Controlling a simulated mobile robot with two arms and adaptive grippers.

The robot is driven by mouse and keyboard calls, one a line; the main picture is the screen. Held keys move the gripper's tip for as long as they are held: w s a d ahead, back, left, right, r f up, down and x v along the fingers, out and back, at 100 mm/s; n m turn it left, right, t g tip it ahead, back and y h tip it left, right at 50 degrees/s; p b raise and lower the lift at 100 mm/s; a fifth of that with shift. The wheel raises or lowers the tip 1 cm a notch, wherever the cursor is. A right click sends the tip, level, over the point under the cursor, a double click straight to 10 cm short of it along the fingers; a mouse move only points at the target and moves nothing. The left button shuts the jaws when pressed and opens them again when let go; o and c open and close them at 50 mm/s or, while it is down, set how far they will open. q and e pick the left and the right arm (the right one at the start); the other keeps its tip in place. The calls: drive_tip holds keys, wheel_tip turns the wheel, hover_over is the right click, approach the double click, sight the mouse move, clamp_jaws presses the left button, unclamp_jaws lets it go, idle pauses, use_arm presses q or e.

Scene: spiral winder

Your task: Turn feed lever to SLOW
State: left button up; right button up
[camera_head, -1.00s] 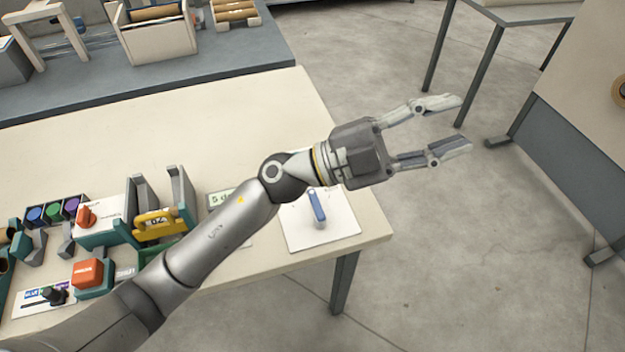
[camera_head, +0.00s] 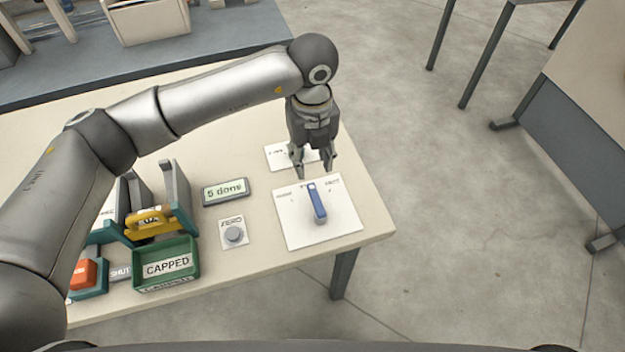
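A blue lever (camera_head: 318,203) stands on a white square plate (camera_head: 295,235) at the table's right corner. It points nearly straight to the back of the plate, tilted slightly left. Small labels run along the plate's back edge, too small to read surely, so I cannot confirm the SLOW mark. My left gripper (camera_head: 316,171) points down just behind the lever's top end. Its two fingers are apart with nothing between them. Whether it touches the lever cannot be told, but it appears clear of it. My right gripper is not in view.
A "5 done" display (camera_head: 225,191), a grey knob (camera_head: 233,235), a green "CAPPED" tray (camera_head: 166,264) and a yellow-handled fixture (camera_head: 150,223) stand left of the plate. A second white card (camera_head: 280,156) lies partly behind my gripper. The table's right edge is close.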

sight(313, 188)
use_arm(q)
wheel_tip(313, 188, down, 10)
drive_tip(key=shift+r+p, duration=0.25)
drive_tip(key=shift+p, duration=0.7)
clamp_jaws()
